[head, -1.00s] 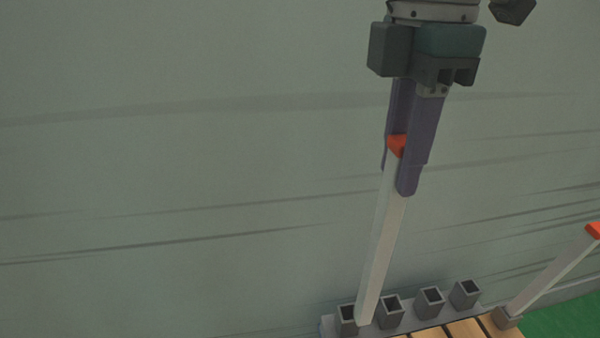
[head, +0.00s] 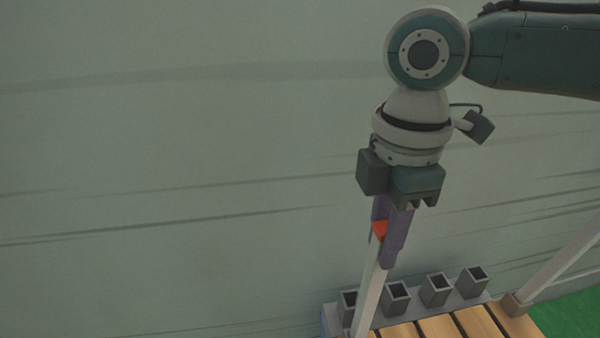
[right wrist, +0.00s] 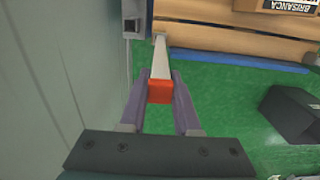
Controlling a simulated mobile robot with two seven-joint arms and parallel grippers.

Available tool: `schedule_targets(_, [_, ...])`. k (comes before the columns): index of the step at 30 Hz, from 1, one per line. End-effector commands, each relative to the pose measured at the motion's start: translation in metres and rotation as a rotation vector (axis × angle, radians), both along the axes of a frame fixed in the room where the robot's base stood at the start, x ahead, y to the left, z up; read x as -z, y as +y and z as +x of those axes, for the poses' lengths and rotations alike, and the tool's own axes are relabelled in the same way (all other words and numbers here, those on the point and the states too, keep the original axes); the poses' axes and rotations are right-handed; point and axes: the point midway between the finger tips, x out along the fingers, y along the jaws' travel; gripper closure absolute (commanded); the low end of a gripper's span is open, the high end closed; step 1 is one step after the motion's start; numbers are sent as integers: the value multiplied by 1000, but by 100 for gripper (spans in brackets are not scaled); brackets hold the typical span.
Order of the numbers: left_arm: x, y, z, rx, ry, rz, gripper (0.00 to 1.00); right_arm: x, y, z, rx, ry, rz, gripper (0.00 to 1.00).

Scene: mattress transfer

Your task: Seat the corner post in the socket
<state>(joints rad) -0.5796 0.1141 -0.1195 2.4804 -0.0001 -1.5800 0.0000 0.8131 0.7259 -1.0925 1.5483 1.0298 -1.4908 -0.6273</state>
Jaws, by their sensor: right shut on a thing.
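My left gripper is not in view.
Several open sockets, such as this one (head: 436,288), stand in a row on a grey base along the wall. Wooden slats (head: 440,333) lie in front. Another white post (head: 562,262) stands at the right. A dark box (right wrist: 288,115) is on the green floor.

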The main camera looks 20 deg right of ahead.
Motion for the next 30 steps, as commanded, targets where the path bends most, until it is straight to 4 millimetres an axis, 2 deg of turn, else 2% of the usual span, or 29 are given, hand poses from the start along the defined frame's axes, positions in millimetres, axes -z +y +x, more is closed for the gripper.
schedule_targets(6, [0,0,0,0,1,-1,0,2,0,0,0,0,1,100])
schedule_targets(7, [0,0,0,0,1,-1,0,2,0,0,0,0,0,67])
schedule_targets(14, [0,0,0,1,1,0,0,2,0,0,0,0,0,41])
schedule_targets(23, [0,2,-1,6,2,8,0,-1,0,1,0,-2,1,40])
schedule_targets(26, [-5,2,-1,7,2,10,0,-12,0,1,0,-3,1,40])
schedule_targets(30, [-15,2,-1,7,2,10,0,-41,0,1,-1,-4,2,40])
